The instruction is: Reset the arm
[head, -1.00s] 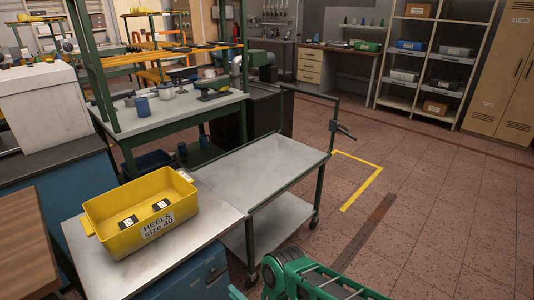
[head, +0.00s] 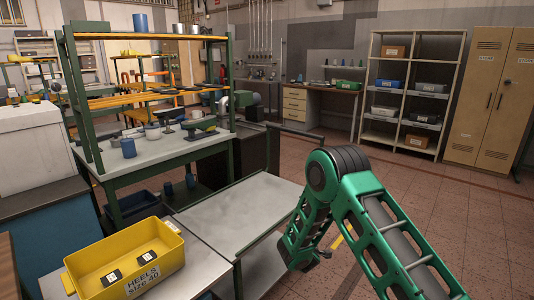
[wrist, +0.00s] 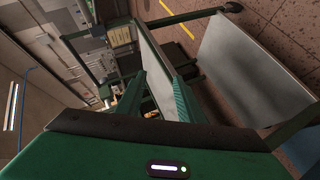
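My arm (head: 345,190), green with a dark ribbed joint, is folded in front of the right part of the head view. My gripper (wrist: 160,76) shows in the wrist view as two green ribbed fingers with a clear gap between them. It is open, and nothing is seen between the fingers. In the head view I cannot make out the fingers. The arm's lower part overlaps the right end of the grey trolley (head: 232,208).
A yellow bin (head: 155,278) labelled "HEELS size 40" stands at the lower left, holding two black pieces with white labels. A green-framed workbench (head: 150,150) with shelves stands behind the trolley. A storage rack (head: 408,141) and lockers (head: 490,100) line the back. Floor (head: 400,175) before them is clear.

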